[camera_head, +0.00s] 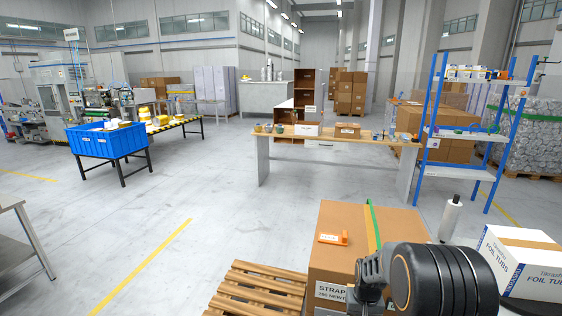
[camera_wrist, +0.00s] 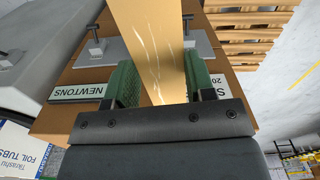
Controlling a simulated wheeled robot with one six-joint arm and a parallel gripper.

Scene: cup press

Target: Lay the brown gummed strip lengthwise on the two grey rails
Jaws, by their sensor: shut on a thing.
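The brown gummed strip (camera_wrist: 152,45) is a flat tan band in the wrist view, running from between my fingers up out of the frame. My gripper (camera_wrist: 165,88) is shut on it, with a green pad against each side. A tan band (camera_head: 369,232) also shows above the brown carton in the head view, with a green band beside it. Grey flat pieces with upright T-shaped posts lie on either side of the strip in the wrist view, one on the left (camera_wrist: 86,62) and one on the right (camera_wrist: 204,62). I cannot tell whether these are the rails, or whether the strip touches them.
The brown carton (camera_head: 329,264) stands in front of me, with a small orange object (camera_head: 342,238) on top.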

